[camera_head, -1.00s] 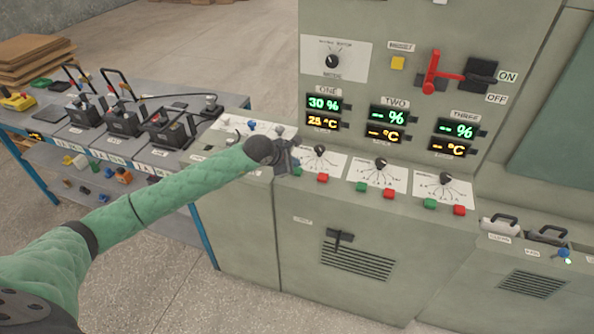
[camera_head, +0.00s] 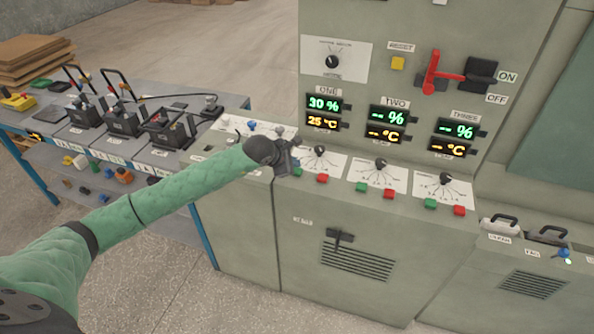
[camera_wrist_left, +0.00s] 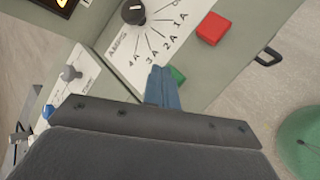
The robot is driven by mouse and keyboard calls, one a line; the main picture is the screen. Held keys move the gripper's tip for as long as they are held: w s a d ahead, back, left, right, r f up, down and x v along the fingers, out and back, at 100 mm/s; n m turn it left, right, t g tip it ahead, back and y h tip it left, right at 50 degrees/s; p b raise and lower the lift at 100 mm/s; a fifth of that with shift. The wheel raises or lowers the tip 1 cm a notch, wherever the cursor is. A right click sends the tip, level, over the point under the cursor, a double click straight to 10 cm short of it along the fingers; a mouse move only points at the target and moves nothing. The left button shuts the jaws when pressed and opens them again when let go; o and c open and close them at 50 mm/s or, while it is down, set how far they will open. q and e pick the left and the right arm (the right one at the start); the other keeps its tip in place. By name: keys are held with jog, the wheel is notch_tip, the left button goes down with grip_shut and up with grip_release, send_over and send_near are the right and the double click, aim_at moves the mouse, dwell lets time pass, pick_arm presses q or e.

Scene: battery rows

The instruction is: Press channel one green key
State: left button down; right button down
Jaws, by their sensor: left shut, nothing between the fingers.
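The channel one green key (camera_wrist_left: 178,75) shows in the left wrist view, partly hidden behind the fingertips; in the head view only a sliver of it (camera_head: 298,171) shows beside my gripper. My left gripper (camera_head: 291,165) is shut and empty, with its fingers (camera_wrist_left: 160,87) right at the green key. I cannot tell whether they touch it. The channel one red key (camera_head: 322,178) is to the right of it. The channel one dial (camera_head: 320,150) is behind the keys. The channel one display (camera_head: 323,104) reads 30 % and 25 °C. My right gripper is not in view.
Channel two (camera_head: 381,163) and channel three (camera_head: 446,179) dials, with their own green and red keys, continue along the sloped panel. A red lever (camera_head: 432,75) sits above. Batteries (camera_head: 120,119) stand on the bench at left.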

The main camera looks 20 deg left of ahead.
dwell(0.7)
pick_arm(q)
jog(key=shift+f, duration=0.1)
jog(key=shift+f+b, duration=0.3)
jog(key=shift+b, duration=0.45)
jog(key=shift+f+b, duration=0.5)
jog(key=shift+b, duration=0.15)
dwell(0.6)
jog(key=shift+r, duration=0.15)
dwell(0.3)
jog(key=shift+r, duration=0.7)
